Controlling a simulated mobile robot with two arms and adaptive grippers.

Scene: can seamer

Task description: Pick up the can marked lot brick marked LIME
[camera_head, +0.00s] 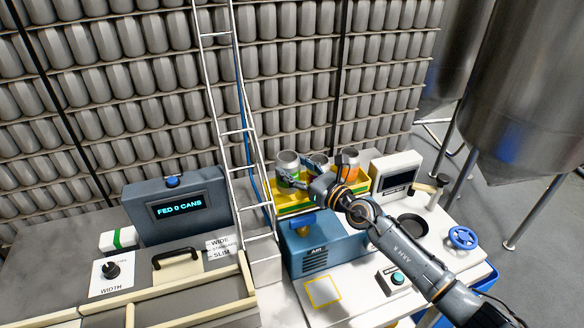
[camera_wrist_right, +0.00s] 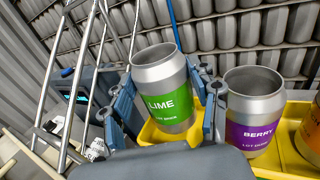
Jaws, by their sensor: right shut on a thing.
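The LIME can (camera_wrist_right: 170,98) is silver with a green label, open at the top, and stands upright between the fingers of my right gripper (camera_wrist_right: 165,115). It also shows in the head view (camera_head: 287,170), at the left end of a yellow tray (camera_head: 292,208). My right gripper (camera_head: 305,183) is shut on this can. In the wrist view the can's base is at the yellow tray (camera_wrist_right: 150,132); I cannot tell whether it is lifted off it. The small print under LIME is too blurred to read surely. My left gripper is not in view.
A BERRY can (camera_wrist_right: 252,112) with a purple label stands close right of the LIME can. An orange-labelled can (camera_head: 348,163) stands further right. A blue AIR box (camera_head: 325,252) is below the tray. A ladder-like rail (camera_head: 238,130) rises just left.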

